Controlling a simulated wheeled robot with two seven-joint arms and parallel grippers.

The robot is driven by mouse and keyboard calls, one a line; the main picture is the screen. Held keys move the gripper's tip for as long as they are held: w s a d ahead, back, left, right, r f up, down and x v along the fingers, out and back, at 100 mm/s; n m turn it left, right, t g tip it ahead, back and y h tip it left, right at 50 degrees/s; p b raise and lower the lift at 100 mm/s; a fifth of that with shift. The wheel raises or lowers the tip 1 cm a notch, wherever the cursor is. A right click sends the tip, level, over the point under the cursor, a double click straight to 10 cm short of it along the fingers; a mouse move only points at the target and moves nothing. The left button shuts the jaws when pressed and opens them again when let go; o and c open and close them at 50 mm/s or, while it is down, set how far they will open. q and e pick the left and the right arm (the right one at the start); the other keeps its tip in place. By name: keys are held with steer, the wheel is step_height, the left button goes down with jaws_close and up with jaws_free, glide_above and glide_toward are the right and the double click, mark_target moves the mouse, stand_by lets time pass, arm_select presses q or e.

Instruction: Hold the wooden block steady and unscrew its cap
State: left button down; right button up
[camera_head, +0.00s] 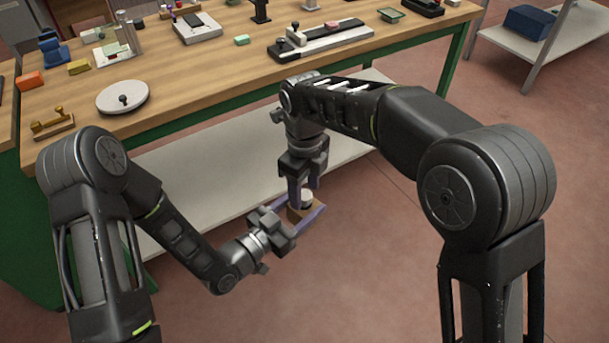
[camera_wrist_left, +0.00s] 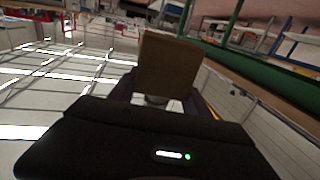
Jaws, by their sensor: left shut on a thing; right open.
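The wooden block (camera_head: 294,214) is a small brown cube held in mid-air in front of the workbench. My left gripper (camera_head: 298,218) is shut on it, with purple fingers on two sides. In the left wrist view the block (camera_wrist_left: 168,66) stands out in front of the dark gripper body. The cap (camera_head: 307,196) is a pale round piece on top of the block, partly hidden. My right gripper (camera_head: 305,187) points down from above with its open fingers on either side of the cap; I cannot tell whether they touch it.
The wooden workbench (camera_head: 185,75) stands behind the grippers, with a pale lower shelf (camera_head: 205,160). On its top are a white round disc (camera_head: 122,97), a long black-and-white fixture (camera_head: 325,40) and several small items. The reddish floor in front is clear.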

steer(key=shift+f, duration=0.8)
steer(key=shift+c, duration=0.4)
jaws_close()
steer(key=n, duration=0.6)
steer(key=shift+n, duration=0.3)
